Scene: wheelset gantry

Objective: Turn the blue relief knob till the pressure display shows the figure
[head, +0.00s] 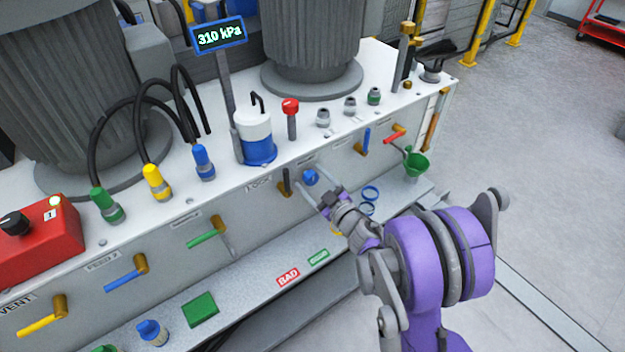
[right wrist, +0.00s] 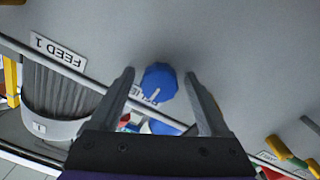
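The blue relief knob (head: 310,177) is on the front face of the grey-white cabinet, and it also shows in the right wrist view (right wrist: 158,82) with a pale pointer line. My right gripper (head: 317,188) is at the knob. In the right wrist view its two fingers (right wrist: 161,77) stand open on either side of the knob, with a visible gap to each side. The pressure display (head: 219,36) on a post reads 310 kPa in green. The label by the knob is partly hidden in the right wrist view. My left gripper is not in view.
A blue-handled lever (head: 364,141) and a red-handled lever (head: 395,134) are to the knob's right. Below runs a ledge with a red BAD plate (head: 288,277) and blue rings (head: 370,192). Open floor lies to the right.

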